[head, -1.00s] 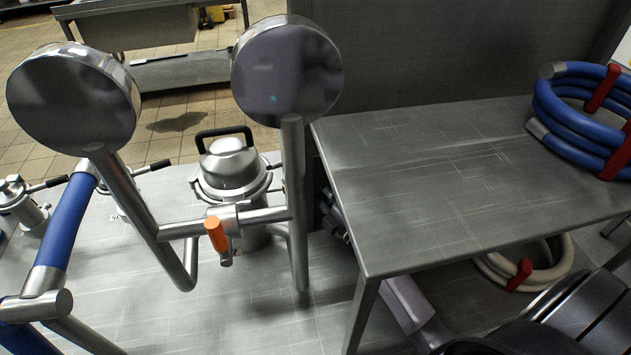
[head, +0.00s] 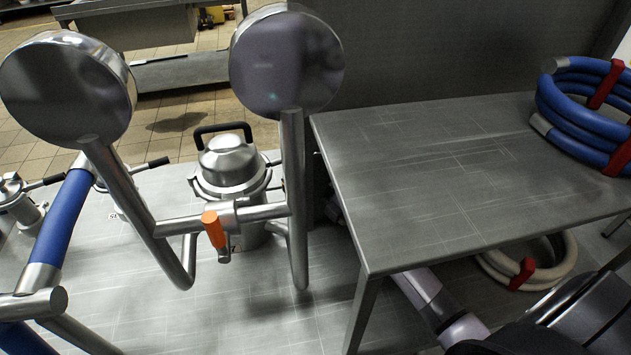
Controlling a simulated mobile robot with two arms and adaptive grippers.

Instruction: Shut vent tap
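The tap with the orange handle (head: 214,229) sits on the horizontal steel crosspipe (head: 265,213) between two upright pipes, in the left middle of the head view. I take it to be the vent tap. Its handle hangs down across the pipe, slightly tilted. No gripper touches it. My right arm (head: 430,300) comes in from the lower right and passes under the table. Its gripper fingers do not show; the table hides that end of the arm. My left gripper is not in view.
Two round steel heads (head: 287,62) top the upright pipes. A lidded steel vessel (head: 228,165) stands behind the crosspipe. The steel table (head: 450,190) fills the right, with a blue hose coil (head: 572,122) on it and a pale coil (head: 505,272) below. A blue hose (head: 62,220) runs at left.

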